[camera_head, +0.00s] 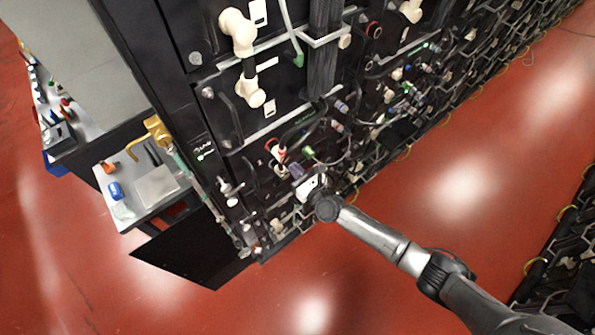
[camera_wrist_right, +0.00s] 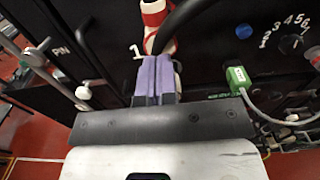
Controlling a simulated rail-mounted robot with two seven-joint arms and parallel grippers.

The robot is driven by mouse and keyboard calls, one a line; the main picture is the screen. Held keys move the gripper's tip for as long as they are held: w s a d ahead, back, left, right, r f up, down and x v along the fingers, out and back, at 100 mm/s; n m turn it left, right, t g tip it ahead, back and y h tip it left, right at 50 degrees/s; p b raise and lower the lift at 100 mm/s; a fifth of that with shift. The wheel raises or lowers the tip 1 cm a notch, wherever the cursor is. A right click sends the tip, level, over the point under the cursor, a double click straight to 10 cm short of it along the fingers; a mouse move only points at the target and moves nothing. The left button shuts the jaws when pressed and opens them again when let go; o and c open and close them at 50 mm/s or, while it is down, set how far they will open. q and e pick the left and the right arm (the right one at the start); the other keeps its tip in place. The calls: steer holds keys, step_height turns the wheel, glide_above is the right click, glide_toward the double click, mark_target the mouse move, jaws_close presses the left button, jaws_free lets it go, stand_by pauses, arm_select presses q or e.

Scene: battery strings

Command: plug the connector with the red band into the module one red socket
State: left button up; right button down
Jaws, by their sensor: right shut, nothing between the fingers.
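The white connector with the red band (camera_wrist_right: 155,22) is at the top of the right wrist view, against the black module front beside a printed white 1. It also shows in the head view (camera_head: 278,152), at the lower part of the rack. A thick black cable (camera_wrist_right: 184,22) curves by it. My right gripper (camera_wrist_right: 153,62) has its purple fingers together, empty, just below the connector. In the head view the right gripper (camera_head: 297,171) is close to the rack front. The socket is hidden, and I cannot tell how deep the connector sits. My left gripper is not in view.
A green plug (camera_wrist_right: 238,77) with a grey cable is right of the fingers. A white ball-ended handle (camera_wrist_right: 83,93) is at left. A blue button (camera_wrist_right: 243,31) and a numbered dial (camera_wrist_right: 291,44) are at upper right. Red floor (camera_head: 460,190) is clear right of the rack.

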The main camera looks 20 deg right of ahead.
mark_target(285, 159)
steer(key=shift+w, duration=0.1)
stand_by(0.3)
steer(key=shift+w+a+b, duration=0.2)
steer(key=shift+w+b, duration=0.15)
steer(key=shift+w, duration=0.15)
steer(key=shift+w+a+b, duration=0.15)
steer(key=shift+w+b, duration=0.25)
steer(key=shift+w, duration=0.2)
steer(key=shift+w+a, duration=0.1)
steer(key=shift+w, duration=0.15)
steer(key=shift+s, duration=0.1)
steer(key=shift+s, duration=0.15)
steer(key=shift+v, duration=0.9)
steer(key=v, duration=0.2)
steer(key=shift+s+p, duration=0.3)
steer(key=shift+p, duration=0.1)
